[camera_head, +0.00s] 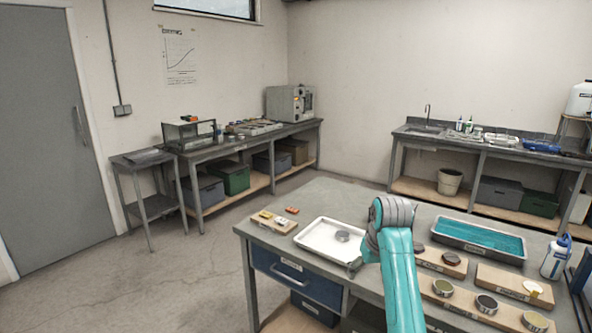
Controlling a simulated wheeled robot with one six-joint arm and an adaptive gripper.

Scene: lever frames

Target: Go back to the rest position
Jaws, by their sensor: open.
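My teal arm reaches over the near table (322,196), its grey joint above the table's middle. My gripper (355,267) shows only as a small dark part left of the arm, by the front right corner of the white tray (318,252). It is open, and I see nothing held in it. The rest of it is hidden behind the arm. A small round grey dish (343,236) lies in the tray, apart from the gripper.
A teal-filled tray (478,238), boards with round dishes (487,304) and a white-blue bottle (555,258) stand right of my arm. A small board with orange and yellow pieces (272,222) lies at left. Open floor (150,285) lies left of the table.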

